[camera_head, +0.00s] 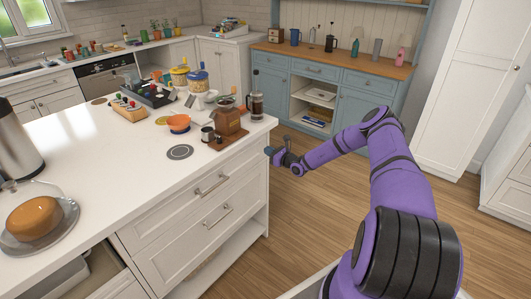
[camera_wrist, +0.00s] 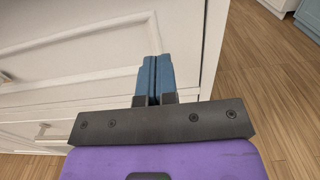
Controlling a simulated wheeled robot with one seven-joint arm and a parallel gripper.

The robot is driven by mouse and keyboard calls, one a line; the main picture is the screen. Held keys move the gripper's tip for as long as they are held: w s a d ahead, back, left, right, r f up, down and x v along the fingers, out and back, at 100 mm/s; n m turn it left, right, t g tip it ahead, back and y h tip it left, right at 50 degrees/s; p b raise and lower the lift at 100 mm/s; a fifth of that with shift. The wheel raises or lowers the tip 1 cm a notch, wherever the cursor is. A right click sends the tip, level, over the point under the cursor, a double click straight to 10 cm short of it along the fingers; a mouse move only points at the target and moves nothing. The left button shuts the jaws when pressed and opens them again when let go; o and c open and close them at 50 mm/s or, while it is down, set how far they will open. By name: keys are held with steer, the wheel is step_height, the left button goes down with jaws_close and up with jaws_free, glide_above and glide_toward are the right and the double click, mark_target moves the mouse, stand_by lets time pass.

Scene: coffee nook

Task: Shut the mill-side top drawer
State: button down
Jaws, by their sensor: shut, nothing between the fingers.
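The mill-side top drawer (camera_head: 180,207) is in the white island's front, below the wooden coffee mill (camera_head: 228,122). It has a metal bar handle (camera_head: 211,185). Its front looks about flush with the cabinet; I see no clear gap in the head view. My gripper (camera_head: 270,151) is beside the island's right front corner, near the top drawer's right end. In the wrist view my gripper (camera_wrist: 154,78) has its blue fingers together and empty, in front of a white panelled front (camera_wrist: 75,50) near its right edge. I cannot tell whether they touch it.
A second drawer with a handle (camera_head: 217,217) is below, above an open shelf. At the lower left, another drawer (camera_head: 88,284) stands open with things inside. The wooden floor (camera_head: 305,225) to the right is clear. A blue cabinet (camera_head: 355,87) stands behind.

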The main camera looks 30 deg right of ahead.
steer(key=v, duration=1.1)
steer(key=a+r+n+g+y, duration=0.35)
steer(key=a+r+n, duration=0.25)
steer(key=r, duration=0.3)
steer(key=a+r+n+g+y, duration=0.35)
steer(key=a+r+n, duration=0.25)
steer(key=r, duration=0.3)
steer(key=s+a+r+n+g+h, duration=0.2)
steer(key=s+a+r+n+g, duration=0.3)
steer(key=r, duration=0.3)
steer(key=s+a+r+n+g+h, duration=0.2)
steer(key=s+a+r+n, duration=0.3)
steer(key=r, duration=0.3)
steer(key=s+a+r+n+g+h, duration=0.1)
steer(key=s+a+r+n+h, duration=0.2)
steer(key=s+r, duration=0.4)
steer(key=s+a+r+n+h, duration=0.25)
steer(key=s+r, duration=0.25)
steer(key=s, duration=0.3)
steer(key=s+r+n+t+h, duration=0.1)
steer(key=s+r+n+h, duration=0.1)
steer(key=s, duration=0.7)
steer(key=s+d+r+n+t+h, duration=0.1)
steer(key=s+r, duration=0.3)
steer(key=s, duration=0.6)
steer(key=shift+n+t+h, duration=0.35)
steer(key=shift+n+t, duration=0.25)
steer(key=shift+n, duration=0.15)
